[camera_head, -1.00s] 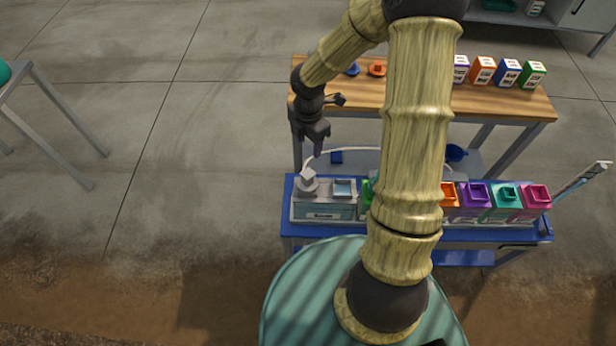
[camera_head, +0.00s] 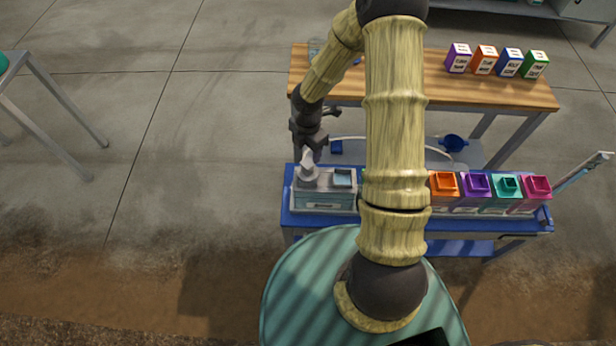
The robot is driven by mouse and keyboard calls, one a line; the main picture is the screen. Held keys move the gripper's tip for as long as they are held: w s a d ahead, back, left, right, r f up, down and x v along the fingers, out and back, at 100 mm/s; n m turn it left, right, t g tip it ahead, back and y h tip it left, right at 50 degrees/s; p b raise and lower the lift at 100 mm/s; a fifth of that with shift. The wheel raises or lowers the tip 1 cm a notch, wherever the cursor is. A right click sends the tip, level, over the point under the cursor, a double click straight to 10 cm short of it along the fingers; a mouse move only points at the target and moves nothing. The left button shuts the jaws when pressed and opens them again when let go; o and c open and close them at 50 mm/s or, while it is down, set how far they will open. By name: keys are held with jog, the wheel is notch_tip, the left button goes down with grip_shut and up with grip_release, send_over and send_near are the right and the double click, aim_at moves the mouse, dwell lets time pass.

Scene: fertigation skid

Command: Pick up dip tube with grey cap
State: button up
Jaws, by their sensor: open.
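A light grey cap-like piece (camera_head: 308,173) stands on the left end of a grey box-shaped unit (camera_head: 325,200) on the blue bench. It looks like the grey cap of the dip tube; any tube below it is hidden in the unit. My gripper (camera_head: 309,152) points down just above this piece, open, with its fingertips at or very near its top. I cannot tell whether they touch it or stand around it.
Orange (camera_head: 444,184), purple (camera_head: 477,185), teal (camera_head: 508,186) and pink (camera_head: 537,187) containers line the blue bench (camera_head: 400,228). A wooden table (camera_head: 500,95) behind holds several coloured boxes. A pale hose curves behind the bench. A thin rod (camera_head: 583,172) slants at the right. My arm hides the bench's middle.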

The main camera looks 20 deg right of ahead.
aim_at(308, 163)
jog(key=shift+f, duration=1.6)
jog(key=shift+f, duration=0.1)
notch_tip(308, 163, down, 5)
jog(key=shift+f, duration=0.1)
grip_shut()
